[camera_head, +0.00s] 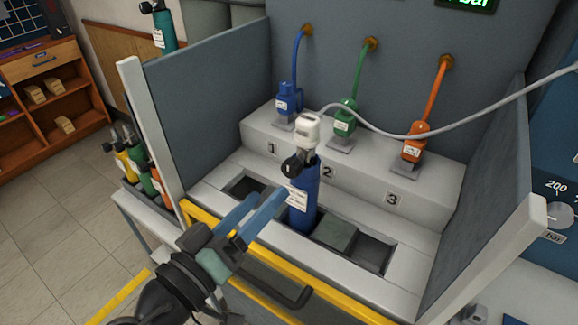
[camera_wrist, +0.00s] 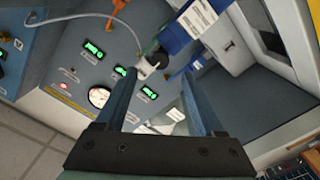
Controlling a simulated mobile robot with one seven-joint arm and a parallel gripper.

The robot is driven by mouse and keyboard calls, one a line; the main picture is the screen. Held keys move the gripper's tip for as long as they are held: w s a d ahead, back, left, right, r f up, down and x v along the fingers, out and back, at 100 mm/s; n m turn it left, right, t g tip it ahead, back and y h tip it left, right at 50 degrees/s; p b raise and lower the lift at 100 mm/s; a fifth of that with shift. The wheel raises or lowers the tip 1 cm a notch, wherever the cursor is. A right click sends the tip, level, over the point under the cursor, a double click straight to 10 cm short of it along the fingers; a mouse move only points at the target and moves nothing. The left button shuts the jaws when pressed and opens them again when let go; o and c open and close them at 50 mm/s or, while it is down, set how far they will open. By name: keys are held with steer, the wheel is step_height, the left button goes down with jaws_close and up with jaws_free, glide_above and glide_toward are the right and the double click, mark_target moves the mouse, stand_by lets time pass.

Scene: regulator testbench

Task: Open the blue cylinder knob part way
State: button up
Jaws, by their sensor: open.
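The blue cylinder (camera_head: 303,205) stands upright in the bench's middle slot, with a white connector (camera_head: 307,129) on top. Its black knob (camera_head: 292,167) sticks out from the valve on the side facing my gripper. My gripper (camera_head: 264,199) is open, its two blue fingers pointing toward the cylinder from the lower left, with nothing between them. In the wrist view the blue cylinder (camera_wrist: 174,37) and its black knob (camera_wrist: 160,59) appear just beyond the space between the fingertips (camera_wrist: 158,76). I cannot tell the exact gap to the knob or how far it is turned.
Blue (camera_head: 289,97), green (camera_head: 345,119) and orange (camera_head: 415,141) hose connectors rest on the numbered step behind. A grey hose (camera_head: 470,128) runs right from the white connector. Grey side walls (camera_head: 207,108) flank the bench; a yellow rail (camera_head: 330,300) crosses its front.

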mark_target(289, 173)
steer(key=x, duration=0.8)
steer(key=shift+c, duration=0.2)
jaws_close()
